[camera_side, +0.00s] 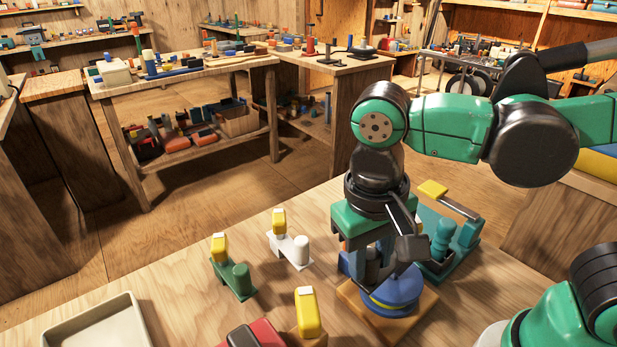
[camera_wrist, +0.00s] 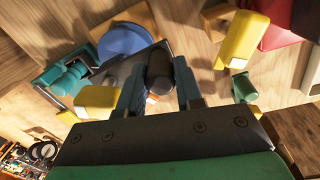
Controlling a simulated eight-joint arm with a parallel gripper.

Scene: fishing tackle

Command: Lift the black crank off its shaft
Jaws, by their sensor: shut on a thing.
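My gripper (camera_side: 368,262) points down beside a blue reel (camera_side: 400,290) with a yellow band on a wooden base (camera_side: 425,306). In the wrist view my gripper (camera_wrist: 158,78) is shut on the black knob (camera_wrist: 160,64) of the black crank, one finger on each side. The crank's dark flat arm (camera_wrist: 120,68) runs left from the knob and overlaps the blue reel (camera_wrist: 122,40). The crank's shaft is hidden, so I cannot tell whether the crank still sits on it.
A teal fixture with a yellow grip (camera_side: 433,188) stands close right of my gripper. Green (camera_side: 232,278) and white (camera_side: 290,248) pieces with yellow grips stand left. A yellow-topped brown block (camera_side: 308,312) and red piece (camera_side: 268,334) are in front. A pale tray (camera_side: 140,318) lies front left.

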